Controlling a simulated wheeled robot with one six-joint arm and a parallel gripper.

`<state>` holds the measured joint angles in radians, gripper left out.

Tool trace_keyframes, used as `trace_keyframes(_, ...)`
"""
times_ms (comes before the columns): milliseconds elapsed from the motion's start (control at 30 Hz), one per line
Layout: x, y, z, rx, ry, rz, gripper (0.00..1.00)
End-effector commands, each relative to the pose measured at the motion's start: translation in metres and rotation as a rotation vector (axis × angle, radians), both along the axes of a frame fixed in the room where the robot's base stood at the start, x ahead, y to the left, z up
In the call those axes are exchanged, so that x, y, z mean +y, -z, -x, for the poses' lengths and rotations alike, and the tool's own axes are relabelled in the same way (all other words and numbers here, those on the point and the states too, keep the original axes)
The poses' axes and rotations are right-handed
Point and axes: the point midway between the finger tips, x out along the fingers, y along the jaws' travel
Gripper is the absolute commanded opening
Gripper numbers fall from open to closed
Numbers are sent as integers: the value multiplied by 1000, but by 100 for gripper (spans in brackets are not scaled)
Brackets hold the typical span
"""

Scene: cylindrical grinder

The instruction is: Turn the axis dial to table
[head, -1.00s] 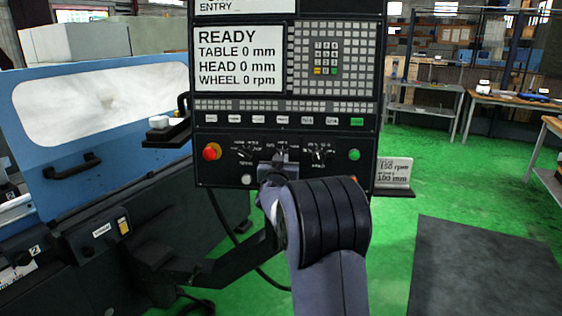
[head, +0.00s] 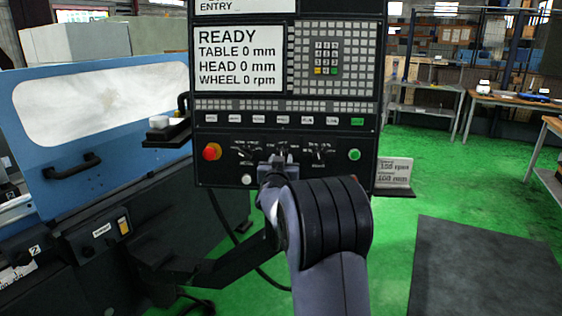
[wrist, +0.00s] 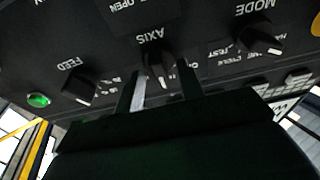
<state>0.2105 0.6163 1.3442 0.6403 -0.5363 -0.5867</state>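The axis dial (wrist: 160,72) is a small black knob under the label AXIS in the wrist view, with the panel upside down. My gripper (wrist: 160,88) is open, with one finger on each side of the dial. Gaps show between the fingers and the knob, and I cannot tell whether either finger touches it. In the head view my gripper (head: 280,162) is in front of the middle of the panel's dial row and hides most of the axis dial. The dial's exact setting is not readable.
The mode dial (wrist: 262,42) and the feed dial (wrist: 80,90) flank the axis dial. A red button (head: 211,152) and a green button (head: 354,154) are at the row's ends. The screen (head: 238,58) reads READY, with table, head and wheel at 0.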

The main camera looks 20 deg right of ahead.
Motion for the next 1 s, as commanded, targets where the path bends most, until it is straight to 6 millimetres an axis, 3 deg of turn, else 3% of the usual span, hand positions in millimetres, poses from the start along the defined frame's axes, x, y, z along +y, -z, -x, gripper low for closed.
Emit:
trace_keyframes(600,48,5,82,-1,-1,0,36)
trace_keyframes(1000,52,6,90,0,-1,0,36)
